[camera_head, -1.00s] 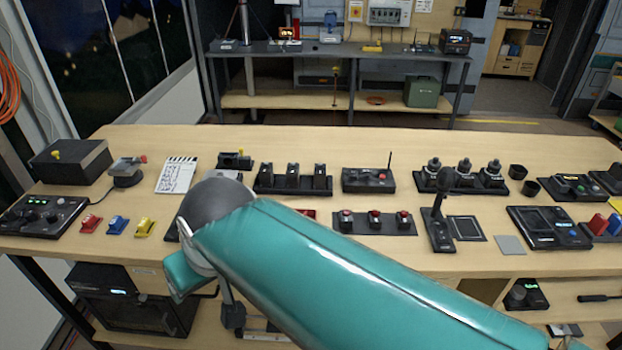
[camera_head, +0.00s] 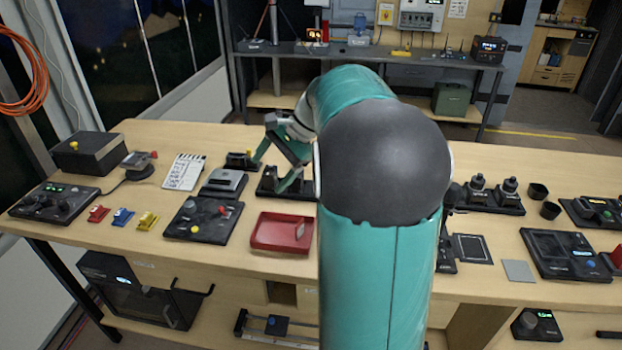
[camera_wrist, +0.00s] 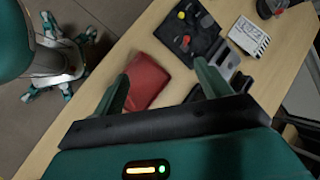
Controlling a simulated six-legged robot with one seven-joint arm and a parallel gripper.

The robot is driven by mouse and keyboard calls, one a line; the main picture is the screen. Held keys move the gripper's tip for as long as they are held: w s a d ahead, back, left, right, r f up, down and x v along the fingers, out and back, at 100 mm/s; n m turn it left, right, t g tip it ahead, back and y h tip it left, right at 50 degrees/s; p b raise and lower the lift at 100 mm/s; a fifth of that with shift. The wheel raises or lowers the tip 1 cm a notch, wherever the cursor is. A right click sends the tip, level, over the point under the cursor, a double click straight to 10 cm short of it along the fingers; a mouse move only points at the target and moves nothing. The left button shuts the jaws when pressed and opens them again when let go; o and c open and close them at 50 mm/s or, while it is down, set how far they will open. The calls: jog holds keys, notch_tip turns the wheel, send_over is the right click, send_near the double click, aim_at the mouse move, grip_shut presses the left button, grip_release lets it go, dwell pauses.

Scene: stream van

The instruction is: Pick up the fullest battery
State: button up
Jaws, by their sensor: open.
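A black holder (camera_head: 300,193) with upright black blocks, possibly the batteries, stands mid-table in the head view. One block (camera_head: 268,178) shows beside my gripper; the others are mostly hidden behind my gripper and arm. No charge level can be read. My gripper (camera_head: 277,166) is open, with its fingers pointing down over the holder area; contact cannot be told. In the wrist view my open gripper (camera_wrist: 161,70) has nothing visible between its fingers except the red tray (camera_wrist: 146,82) and table beyond.
The red tray (camera_head: 282,232) and a black control panel (camera_head: 204,220) lie in front of the holder. A clapperboard (camera_head: 184,172) and a grey device (camera_head: 223,183) are to the left. Small red, blue and yellow items line the front left. My arm hides the table's middle.

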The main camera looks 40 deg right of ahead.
jog(key=s+d+f+m+t+y, duration=0.1)
jog(key=d+f+m+t, duration=0.1)
jog(key=d, duration=0.8)
jog(key=s+d+f+m+t, duration=0.2)
jog(key=d+f+m, duration=0.3)
jog(key=d, duration=0.5)
jog(key=s+d+f+m+t+y, duration=0.1)
jog(key=d+f+m, duration=0.3)
jog(key=d, duration=0.6)
jog(key=shift+s+f+t+y, duration=0.2)
jog(key=shift+f+t+y, duration=0.1)
jog(key=shift+f+t, duration=0.3)
jog(key=shift+w+f, duration=0.15)
jog(key=x, duration=1.3)
jog(key=shift+w+a, duration=0.1)
jog(key=c, duration=1.2)
jog(key=shift+c, duration=0.2)
